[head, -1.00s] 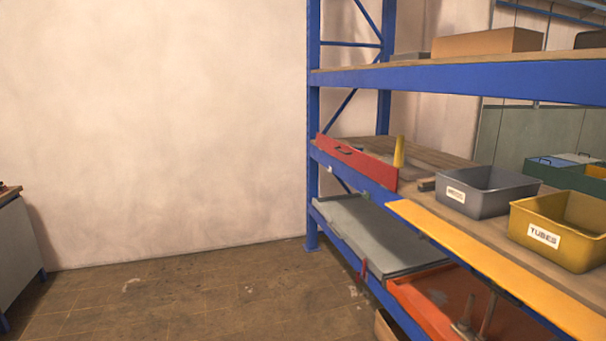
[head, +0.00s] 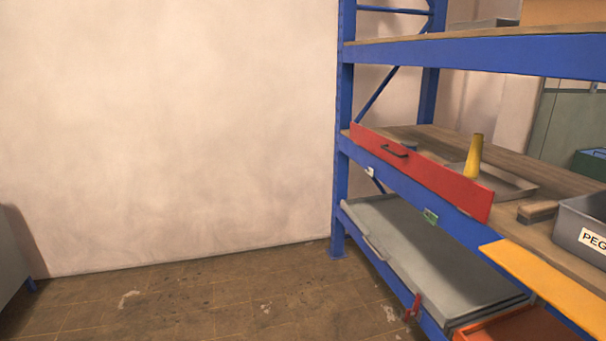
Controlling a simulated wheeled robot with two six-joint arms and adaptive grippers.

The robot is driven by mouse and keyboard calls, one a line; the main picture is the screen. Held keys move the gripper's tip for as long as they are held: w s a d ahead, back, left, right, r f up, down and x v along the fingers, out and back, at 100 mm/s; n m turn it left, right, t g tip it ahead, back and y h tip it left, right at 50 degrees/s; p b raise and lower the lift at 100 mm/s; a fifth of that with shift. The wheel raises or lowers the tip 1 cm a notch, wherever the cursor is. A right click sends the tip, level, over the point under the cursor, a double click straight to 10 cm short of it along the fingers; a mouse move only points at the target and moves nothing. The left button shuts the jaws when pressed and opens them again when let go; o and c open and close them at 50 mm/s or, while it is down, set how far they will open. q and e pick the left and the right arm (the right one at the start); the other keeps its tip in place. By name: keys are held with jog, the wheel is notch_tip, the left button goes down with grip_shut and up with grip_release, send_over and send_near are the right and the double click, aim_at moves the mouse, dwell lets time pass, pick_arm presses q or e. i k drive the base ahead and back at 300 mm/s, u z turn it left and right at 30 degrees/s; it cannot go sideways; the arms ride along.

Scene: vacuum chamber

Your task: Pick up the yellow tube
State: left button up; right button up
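The yellow tube (head: 474,157) stands upright, slightly tapered, on the middle shelf of the blue rack, in or at a shallow grey tray (head: 516,186). A red panel with a dark handle (head: 420,170) runs along the shelf's front edge, in front of the tray, and hides part of it. The tube's upper part shows above the panel. Neither of my grippers is in the head view.
A grey bin marked PEG (head: 583,228) and a small brown block (head: 537,211) sit right of the tray. A yellow strip (head: 540,279) lines the shelf front. Below are a grey lidded box (head: 420,255) and an orange tray (head: 515,327). The floor (head: 200,305) at left is clear.

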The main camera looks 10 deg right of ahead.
aim_at(471, 172)
jog(key=i, duration=2.75)
jog(key=z, duration=3.25)
